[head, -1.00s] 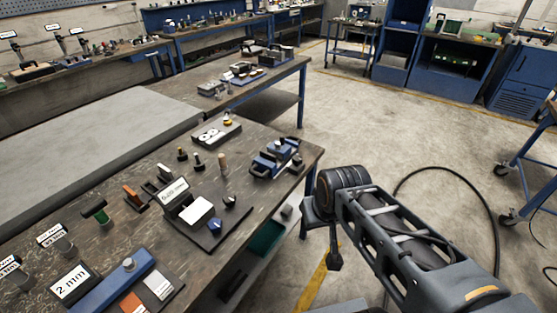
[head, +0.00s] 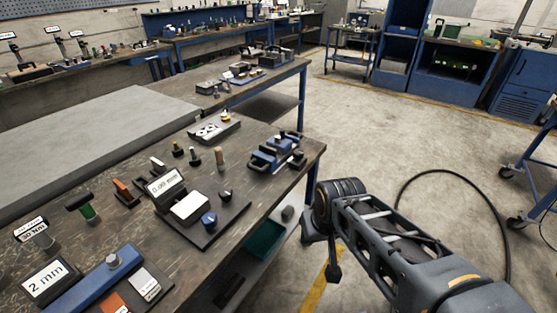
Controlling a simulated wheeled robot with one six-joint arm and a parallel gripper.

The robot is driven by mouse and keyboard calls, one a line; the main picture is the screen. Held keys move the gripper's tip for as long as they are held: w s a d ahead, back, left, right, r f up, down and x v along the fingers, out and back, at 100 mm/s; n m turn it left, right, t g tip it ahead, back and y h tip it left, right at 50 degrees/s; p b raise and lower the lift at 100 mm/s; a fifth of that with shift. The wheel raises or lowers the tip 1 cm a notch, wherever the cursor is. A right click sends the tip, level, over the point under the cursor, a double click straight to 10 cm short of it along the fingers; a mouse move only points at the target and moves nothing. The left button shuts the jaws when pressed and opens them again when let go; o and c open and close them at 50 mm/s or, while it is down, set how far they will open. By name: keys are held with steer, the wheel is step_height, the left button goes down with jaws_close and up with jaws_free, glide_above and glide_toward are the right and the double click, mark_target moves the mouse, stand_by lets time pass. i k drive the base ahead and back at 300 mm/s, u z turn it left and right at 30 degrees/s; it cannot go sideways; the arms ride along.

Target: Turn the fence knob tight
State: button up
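A dark plate (head: 222,231) carries a white block, a sign reading about "0.00 mm" (head: 165,183), a blue knob (head: 209,221) and a black knob (head: 225,196). I cannot tell which knob is the fence knob. My arm is folded at the right, off the bench edge. My gripper (head: 333,272) seems to hang below the wrist, apart from every knob; its fingers are not clear.
A blue vise (head: 275,153) stands at the bench's right end. Upright pegs (head: 194,157) and small blocks stand behind the plate. A green bin (head: 265,240) is on the lower shelf. A black cable (head: 440,171) curves over the open floor at right.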

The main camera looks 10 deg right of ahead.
mark_target(298, 154)
steer(key=k, duration=1)
steer(key=z, duration=0.05)
steer(key=i, duration=0.35)
steer(key=u, duration=0.05)
